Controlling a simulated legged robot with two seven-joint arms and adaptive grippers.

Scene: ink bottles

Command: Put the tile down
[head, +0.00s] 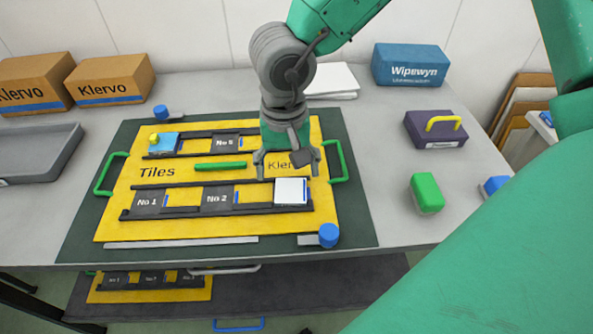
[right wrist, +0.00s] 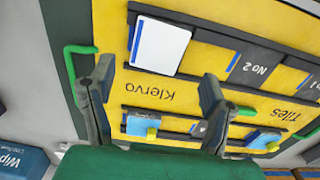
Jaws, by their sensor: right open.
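A white tile (head: 291,191) with a blue edge sits at the right end of the near black rail on the yellow board (head: 130,215). In the right wrist view the white tile (right wrist: 160,46) lies just beyond my fingertips, apart from them. My right gripper (head: 288,172) is open and empty above the board, behind the tile in the head view. Dark tiles No 1 (head: 150,201) and No 2 (head: 217,198) stand in the same rail to the left. My left gripper is not in view.
A blue tile with a yellow knob (head: 164,143) and another dark tile (head: 226,142) sit in the far rail. A green bar (head: 220,166) lies between the rails. A blue knob (head: 328,235) is near the front right. A green block (head: 426,193) stands right of the mat.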

